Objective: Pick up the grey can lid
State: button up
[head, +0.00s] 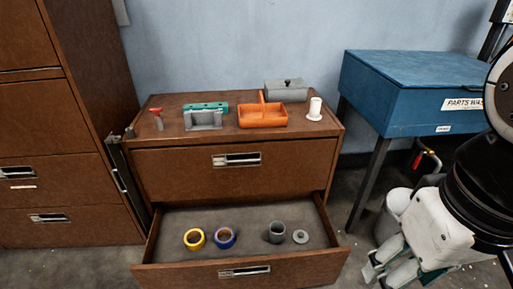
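The grey can lid (300,236) is a small round disc with a raised centre. It lies flat on the floor of the open lower drawer (330,239), towards its right side. An upright grey can (276,232) stands just left of it, apart from it. My gripper (379,277) is at the lower right, outside the drawer and to the right of the lid. Its two fingers point down and left with a gap between them, and nothing shows in it. Its lower end is close to the picture's bottom edge.
Yellow tape (194,239) and blue tape (224,237) lie left in the drawer. The cabinet top (165,103) above holds an orange caddy (262,115), a grey box (286,91) and a white spool (315,109). A blue parts washer (420,90) stands right, a tall brown cabinet (50,120) left.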

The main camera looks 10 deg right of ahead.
aim_at(300, 236)
jog(key=i+l, duration=0.1)
jog(key=l, duration=0.35)
jog(key=i+l, duration=0.15)
jog(key=l, duration=0.3)
jog(key=i+l, duration=0.1)
jog(key=l, duration=0.4)
jog(key=i+l, duration=0.15)
jog(key=l, duration=0.3)
jog(key=u, duration=0.05)
